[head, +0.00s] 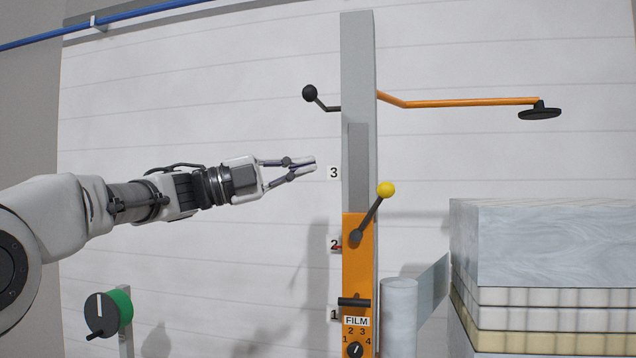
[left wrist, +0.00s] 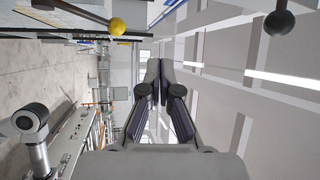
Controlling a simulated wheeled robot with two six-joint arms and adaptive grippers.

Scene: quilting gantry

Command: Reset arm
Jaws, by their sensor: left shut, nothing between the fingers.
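My left gripper (head: 312,165) is in mid-air left of a grey upright post (head: 357,60). Its fingers are shut with nothing between them, as the left wrist view (left wrist: 153,68) also shows. An orange arm (head: 450,103) reaches right from the post and ends in a black disc (head: 540,113). A black ball handle (head: 309,92) sticks out left of the post, above my gripper; a black ball shows in the left wrist view (left wrist: 279,23). A lever with a yellow knob (head: 386,189) tilts up to the right; a yellow knob shows in the left wrist view (left wrist: 117,26). My right gripper is out of view.
An orange carriage (head: 358,275) with a FILM dial (head: 355,350) sits low on the post, beside plates numbered 1 to 3. A film roll (head: 400,310) stands to its right, near a wrapped stack (head: 540,245). A green-and-black dial (head: 108,315) is at lower left.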

